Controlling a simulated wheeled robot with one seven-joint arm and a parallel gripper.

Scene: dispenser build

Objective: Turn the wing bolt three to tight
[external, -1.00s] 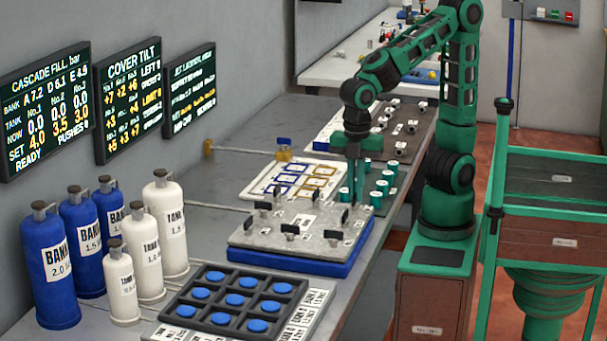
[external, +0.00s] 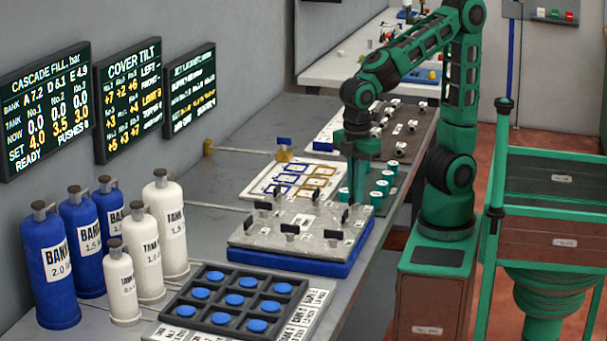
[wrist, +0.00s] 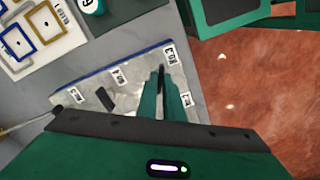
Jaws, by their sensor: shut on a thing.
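My gripper (external: 356,200) points straight down at the far right corner of the grey cover plate (external: 300,240). Its green fingers (wrist: 162,85) are shut on a dark wing bolt (wrist: 161,73), wing bolt three, beside the "No.3" label in the wrist view. The fingers hide most of this bolt. The plate lies on a blue base (external: 290,262). Other dark wing bolts stand on it, including a front one (external: 290,229) and a right one (external: 333,235). The COVER TILT screen (external: 130,98) hangs on the wall; its small figures are hard to read.
Blue and white tanks (external: 120,255) stand at the left. A black tray with blue discs (external: 215,322) is in front. Green-and-white capped parts (external: 376,197) stand close behind my gripper. A card with blue and yellow frames (external: 270,182) lies behind the plate.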

